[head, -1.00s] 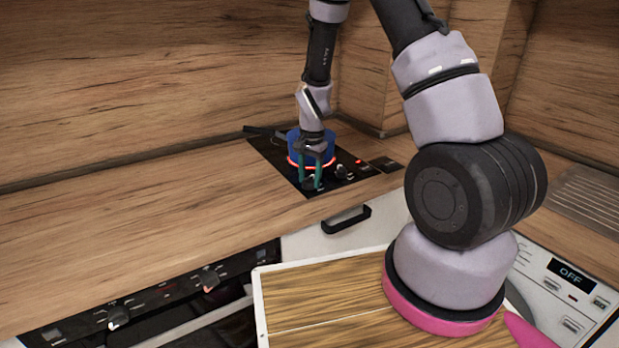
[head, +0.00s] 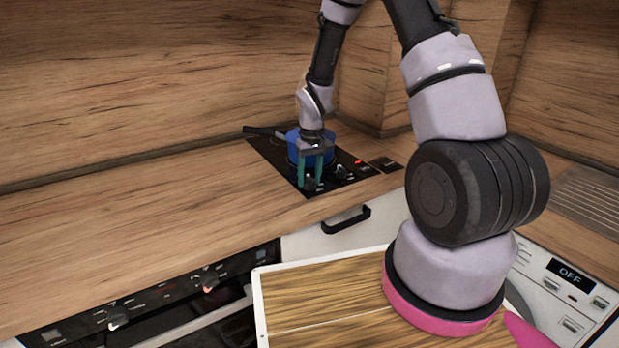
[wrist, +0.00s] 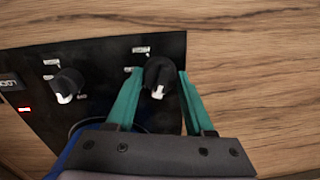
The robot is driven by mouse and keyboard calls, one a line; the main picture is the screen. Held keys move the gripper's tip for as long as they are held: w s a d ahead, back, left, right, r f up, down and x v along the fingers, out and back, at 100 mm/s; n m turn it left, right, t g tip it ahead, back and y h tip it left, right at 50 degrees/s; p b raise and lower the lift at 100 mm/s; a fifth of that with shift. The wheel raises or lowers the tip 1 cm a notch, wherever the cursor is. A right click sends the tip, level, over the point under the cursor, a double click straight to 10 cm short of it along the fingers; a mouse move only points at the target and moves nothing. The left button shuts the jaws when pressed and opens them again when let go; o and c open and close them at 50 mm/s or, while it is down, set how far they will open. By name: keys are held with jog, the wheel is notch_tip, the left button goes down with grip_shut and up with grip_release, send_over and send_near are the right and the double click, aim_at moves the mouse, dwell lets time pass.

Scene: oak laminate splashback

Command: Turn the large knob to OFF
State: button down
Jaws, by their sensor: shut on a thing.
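The large knob (wrist: 158,72) is black with a white mark on its lower edge in the wrist view. My gripper (wrist: 160,78) is shut on it, with one green finger at each side. In the head view my gripper (head: 311,184) points down at the front of the black cooktop (head: 269,152), and its fingers partly hide the knob. Small white labels beside the knob are too small to read. A blue pot (head: 293,146) stands on the cooktop behind my gripper, with no red glow at its base.
A smaller black knob (wrist: 68,84) sits to the left in the wrist view, near a lit red light (wrist: 24,109). The wooden counter (head: 150,215) is clear to the left. An oven panel (head: 160,296) and a drawer handle (head: 346,219) lie below.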

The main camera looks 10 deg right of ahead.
jog(key=shift+w+n, duration=0.1)
jog(key=shift+n, duration=1.9)
jog(key=shift+c, duration=1.4)
grip_release()
jog(key=shift+r, duration=0.1)
notch_tip(320, 180, up, 11)
jog(key=shift+d+f, duration=0.2)
jog(key=shift+d, duration=0.05)
jog(key=shift+w+r, duration=0.1)
